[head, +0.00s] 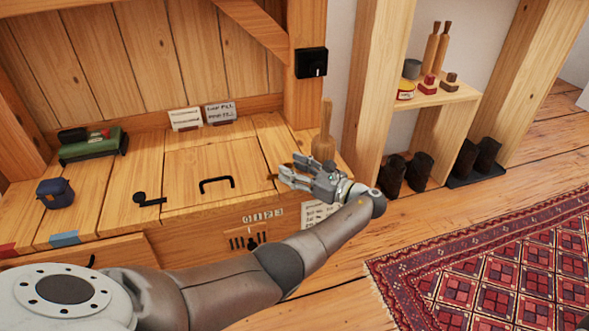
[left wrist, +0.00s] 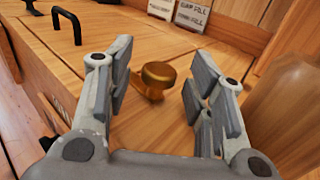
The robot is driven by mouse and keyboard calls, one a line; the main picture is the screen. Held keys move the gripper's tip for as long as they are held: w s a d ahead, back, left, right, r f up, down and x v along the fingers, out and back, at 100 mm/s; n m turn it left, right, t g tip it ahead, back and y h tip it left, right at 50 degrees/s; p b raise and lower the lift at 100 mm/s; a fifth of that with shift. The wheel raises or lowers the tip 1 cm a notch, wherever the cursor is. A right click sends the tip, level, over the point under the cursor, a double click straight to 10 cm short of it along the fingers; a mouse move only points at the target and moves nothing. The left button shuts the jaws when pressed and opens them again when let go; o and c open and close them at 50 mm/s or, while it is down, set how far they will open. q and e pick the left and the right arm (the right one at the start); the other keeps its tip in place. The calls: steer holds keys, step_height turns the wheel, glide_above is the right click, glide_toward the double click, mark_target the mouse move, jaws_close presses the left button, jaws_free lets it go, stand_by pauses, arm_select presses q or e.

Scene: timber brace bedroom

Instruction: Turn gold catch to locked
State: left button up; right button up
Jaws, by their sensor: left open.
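The gold catch (left wrist: 158,76) shows in the left wrist view as a round brass knob on a short arm, on the wooden bench top beside a lid. In the head view my left gripper mostly hides it. My left gripper (head: 290,166) is open over the right side of the bench top. In the left wrist view its two fingers (left wrist: 160,84) stand apart on either side of the knob, with a gap on both sides; no contact shows. The lid (head: 190,165) lies flat and has a black handle (head: 216,183). My right gripper is not in view.
A black catch (head: 148,200) sits left of the lid. A wooden bottle-shaped object (head: 324,145) stands close behind my left gripper. Two label cards (head: 220,112) stand at the back. A blue jar (head: 55,193) and green object (head: 93,146) are at the left.

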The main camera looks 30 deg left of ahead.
arm_select(q)
steer(key=d, duration=1.2)
steer(key=shift+s, duration=0.3)
steer(key=shift+o, duration=0.2)
